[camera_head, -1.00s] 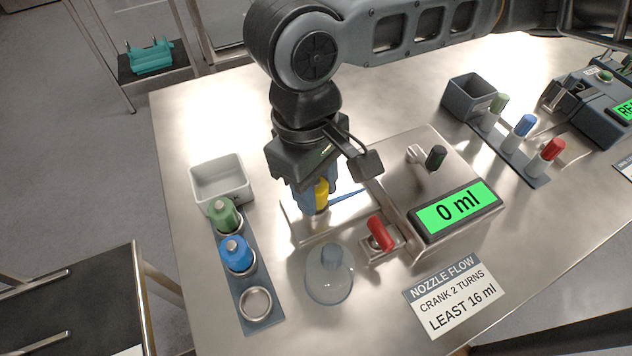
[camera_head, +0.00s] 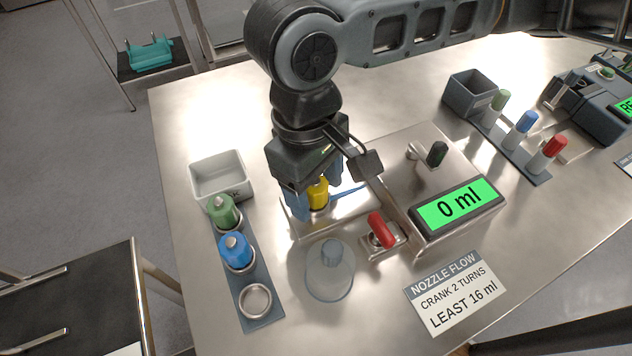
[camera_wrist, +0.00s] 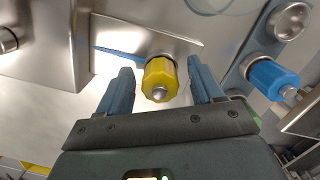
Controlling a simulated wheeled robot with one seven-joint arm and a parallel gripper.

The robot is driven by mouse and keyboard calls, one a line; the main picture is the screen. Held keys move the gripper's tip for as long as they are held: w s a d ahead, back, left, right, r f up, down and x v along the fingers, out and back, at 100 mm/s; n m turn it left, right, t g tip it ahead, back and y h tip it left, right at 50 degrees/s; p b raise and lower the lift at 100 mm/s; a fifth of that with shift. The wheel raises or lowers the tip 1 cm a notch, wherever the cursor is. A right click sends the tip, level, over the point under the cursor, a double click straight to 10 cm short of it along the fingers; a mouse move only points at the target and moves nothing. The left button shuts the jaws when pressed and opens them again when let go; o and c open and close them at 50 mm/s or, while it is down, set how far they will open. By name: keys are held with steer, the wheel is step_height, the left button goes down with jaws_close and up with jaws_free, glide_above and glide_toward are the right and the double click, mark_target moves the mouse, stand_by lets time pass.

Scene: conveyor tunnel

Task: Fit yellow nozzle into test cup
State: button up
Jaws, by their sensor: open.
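The yellow nozzle (camera_head: 318,194) stands upright at the test station's metal plate (camera_head: 299,226), beside the measuring box. In the wrist view the yellow nozzle (camera_wrist: 160,79) shows its metal tip and sits over a metal ring, likely the test cup, which is mostly hidden beneath it. I cannot tell how deep it sits. My gripper (camera_head: 321,197) is over it, with blue fingers on either side. In the wrist view my gripper (camera_wrist: 160,85) is open, with a gap between each finger and the nozzle.
A rack (camera_head: 262,314) holds a green nozzle (camera_head: 223,211), a blue nozzle (camera_head: 236,251) and an empty ring. A white bin (camera_head: 219,178) stands behind it.

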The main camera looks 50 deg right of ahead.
steer(key=r, duration=0.5)
steer(key=w+r, duration=0.1)
steer(key=r, duration=0.1)
steer(key=shift+r, duration=0.4)
steer(key=shift+s, duration=0.1)
stand_by(0.4)
